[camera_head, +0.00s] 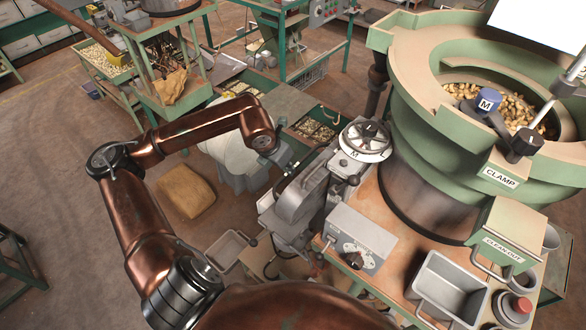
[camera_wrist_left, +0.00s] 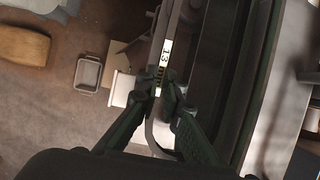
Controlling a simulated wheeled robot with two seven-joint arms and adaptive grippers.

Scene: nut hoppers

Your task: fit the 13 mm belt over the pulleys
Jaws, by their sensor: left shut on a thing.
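In the left wrist view a thin dark grey belt (camera_wrist_left: 167,48) carries a white label reading 13. The belt runs up and down the picture and curves back at its lower end. My left gripper (camera_wrist_left: 163,85) is shut on it just below the label. In the head view my left gripper (camera_head: 286,166) is small and partly hidden behind my wrist, beside the grey machine housing (camera_head: 298,200). The belt is hard to make out there. I cannot clearly tell the pulleys in either view, nor whether the belt touches them. My right gripper is not in view.
A handwheel marked M (camera_head: 365,140) and a grey control box (camera_head: 358,240) stand close to the right of the housing. The large green bowl hopper (camera_head: 430,150) fills the right. An empty grey tray (camera_head: 450,287) sits at the front right. Open floor lies left.

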